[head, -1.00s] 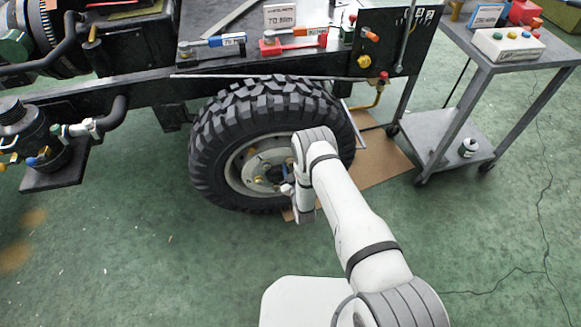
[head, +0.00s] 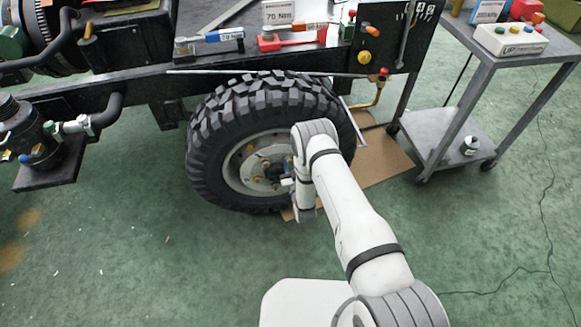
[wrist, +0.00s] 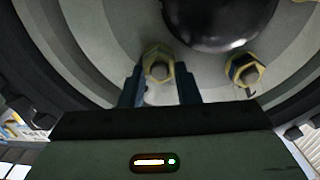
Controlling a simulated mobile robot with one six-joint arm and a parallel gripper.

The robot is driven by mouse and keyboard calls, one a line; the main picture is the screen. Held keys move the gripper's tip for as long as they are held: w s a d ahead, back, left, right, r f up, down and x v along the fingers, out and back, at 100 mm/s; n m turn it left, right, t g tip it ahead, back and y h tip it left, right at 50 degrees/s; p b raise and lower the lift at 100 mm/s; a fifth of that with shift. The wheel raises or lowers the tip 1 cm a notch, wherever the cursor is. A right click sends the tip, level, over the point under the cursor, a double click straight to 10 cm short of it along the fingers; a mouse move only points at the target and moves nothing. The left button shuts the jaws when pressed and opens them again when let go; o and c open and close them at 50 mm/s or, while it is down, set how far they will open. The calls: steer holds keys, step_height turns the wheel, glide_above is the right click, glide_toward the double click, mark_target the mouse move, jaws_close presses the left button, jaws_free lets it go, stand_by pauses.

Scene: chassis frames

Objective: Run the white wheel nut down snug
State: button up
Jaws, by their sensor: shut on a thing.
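The wheel (head: 212,140) is a black knobbly tyre on a pale rim, with several nuts around its hub. In the wrist view my gripper (wrist: 159,88) has its two dark fingers on either side of a wheel nut (wrist: 158,66), shut on it. This nut sits at the rim face below the dark hub cap (wrist: 220,22). It looks yellowish with a grey stud end, and a pale patch shows beneath it. I cannot tell whether it is fully seated. In the head view my gripper (head: 286,181) is at the right of the hub, and my arm hides part of the rim.
A second yellowish nut (wrist: 244,70) is to the right in the wrist view. A blue torque wrench (head: 212,40) and a red one (head: 290,40) lie on the chassis above the wheel. A grey trolley (head: 480,62) stands at the right.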

stand_by(0.3)
steer(key=o, duration=0.7)
steer(key=v, duration=0.7)
steer(key=shift+s+p, duration=0.35)
steer(key=shift+s, duration=0.05)
steer(key=shift+d, duration=0.15)
